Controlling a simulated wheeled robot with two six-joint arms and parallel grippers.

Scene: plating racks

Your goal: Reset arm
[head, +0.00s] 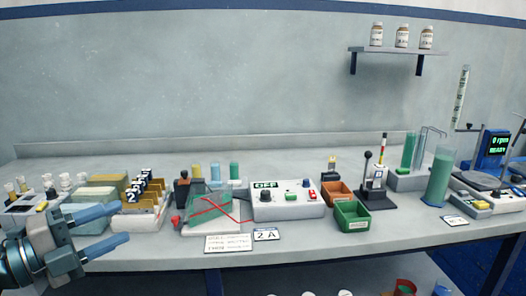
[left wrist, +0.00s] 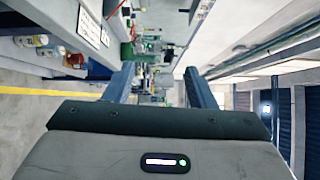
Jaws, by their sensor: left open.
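My left gripper (head: 112,228) comes in at the lower left of the head view. Its two blue fingers are apart and nothing is between them. It is in front of the bench's left part, near the pale green box (head: 84,217). In the left wrist view the open fingers (left wrist: 163,85) point out along the bench, with a blurred view of bench items beyond them. My right gripper is not in either view.
The bench (head: 300,245) holds a power unit (head: 288,204) reading OFF, a green bin (head: 351,216), an orange bin (head: 336,193), and a tall green cylinder (head: 439,178). A rack (head: 140,218) with numbered tags stands near my left gripper. A wall shelf (head: 398,51) holds 3 bottles.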

